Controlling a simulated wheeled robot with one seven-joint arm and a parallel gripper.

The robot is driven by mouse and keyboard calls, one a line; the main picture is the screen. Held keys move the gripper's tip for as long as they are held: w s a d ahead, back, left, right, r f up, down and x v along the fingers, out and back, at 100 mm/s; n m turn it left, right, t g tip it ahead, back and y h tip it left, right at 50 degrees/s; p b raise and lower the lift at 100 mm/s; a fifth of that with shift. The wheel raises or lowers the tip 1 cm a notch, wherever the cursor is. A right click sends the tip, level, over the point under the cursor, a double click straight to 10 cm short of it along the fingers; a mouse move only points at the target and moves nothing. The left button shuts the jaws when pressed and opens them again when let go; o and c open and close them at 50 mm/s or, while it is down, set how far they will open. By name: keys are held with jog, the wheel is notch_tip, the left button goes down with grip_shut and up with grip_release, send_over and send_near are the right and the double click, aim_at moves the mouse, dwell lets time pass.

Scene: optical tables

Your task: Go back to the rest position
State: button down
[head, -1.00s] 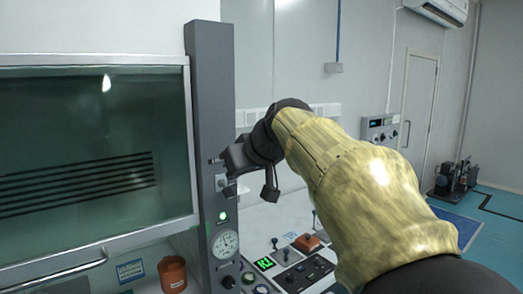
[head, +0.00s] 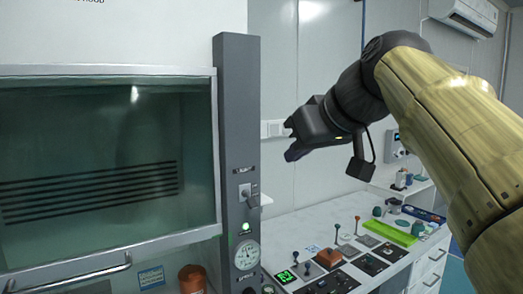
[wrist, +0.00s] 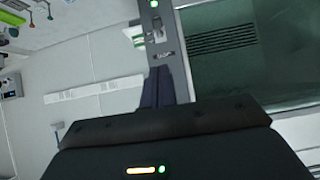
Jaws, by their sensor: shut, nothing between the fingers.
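My gripper (head: 291,155) is up in the air right of the grey post (head: 238,110), apart from it. Its fingers are together and hold nothing. The post carries a small switch (head: 247,192), a green lamp and a round gauge (head: 246,255). My yellow-sleeved forearm comes in from the right and hides part of the back wall.
A fume hood with a glass sash (head: 100,165) stands at the left. A white bench (head: 335,220) below my gripper holds control boxes with levers, a green tray (head: 390,233) and small bottles. The air around my gripper is free.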

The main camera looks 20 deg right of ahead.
jog(key=shift+w+f, duration=0.1)
jog(key=shift+f, duration=0.05)
jog(key=w+a+f+m+g+h, duration=0.1)
jog(key=w+f+g, duration=0.15)
jog(key=f, duration=0.95)
jog(key=w+a+f+m+g, duration=0.1)
jog(key=w+a+f+g, duration=0.15)
jog(key=f, duration=0.95)
jog(key=s+a+f+g, duration=0.1)
jog(key=s+f, duration=0.2)
jog(key=f, duration=0.4)
jog(key=s+a+f+g+p, duration=0.1)
jog(key=s+f, duration=0.3)
jog(key=f, duration=0.4)
jog(key=s+a+f+h, duration=0.1)
jog(key=s+a+f, duration=0.1)
jog(key=s+f, duration=0.2)
notch_tip(320, 180, down, 3)
jog(key=shift+a+f+g+p, duration=0.15)
jog(key=shift+g+p, duration=0.25)
jog(key=shift+w, duration=0.1)
